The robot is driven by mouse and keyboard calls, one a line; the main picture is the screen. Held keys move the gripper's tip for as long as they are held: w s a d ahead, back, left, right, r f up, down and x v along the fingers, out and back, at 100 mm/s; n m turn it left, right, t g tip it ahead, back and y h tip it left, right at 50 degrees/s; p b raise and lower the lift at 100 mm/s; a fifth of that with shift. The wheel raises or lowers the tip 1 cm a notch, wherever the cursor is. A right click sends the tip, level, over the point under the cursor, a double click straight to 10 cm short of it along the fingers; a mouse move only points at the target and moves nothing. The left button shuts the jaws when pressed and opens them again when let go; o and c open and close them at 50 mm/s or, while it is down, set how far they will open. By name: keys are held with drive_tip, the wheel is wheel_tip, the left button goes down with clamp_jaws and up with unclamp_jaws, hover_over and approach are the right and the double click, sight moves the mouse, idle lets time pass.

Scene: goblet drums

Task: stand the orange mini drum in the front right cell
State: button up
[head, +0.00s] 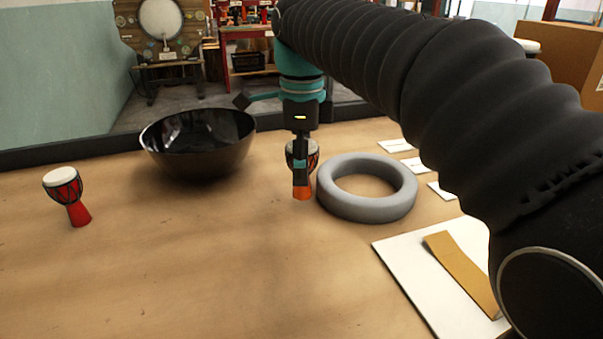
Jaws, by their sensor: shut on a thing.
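The orange mini drum (302,194) is at the middle of the head view, with a pale head and an orange foot. My gripper (300,168) points down and is shut on it, with a dark finger covering part of its front. The drum looks upright, just left of the grey ring. I cannot tell whether its foot touches the table. No front right cell can be made out; my arm hides much of the right side.
A red drum (72,198) stands at left, near a black bowl (200,150). The grey ring (367,205), white cards (395,146), and a white board (412,268) with a tan strip (462,272) lie to the right. A cardboard box (565,50) is behind my arm. The front left table is clear.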

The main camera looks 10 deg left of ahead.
drive_tip(key=shift+r, duration=0.9)
drive_tip(key=s+d+r, duration=0.3)
drive_tip(key=d+r, duration=0.4)
drive_tip(key=d, duration=0.4)
drive_tip(key=shift+d, duration=0.15)
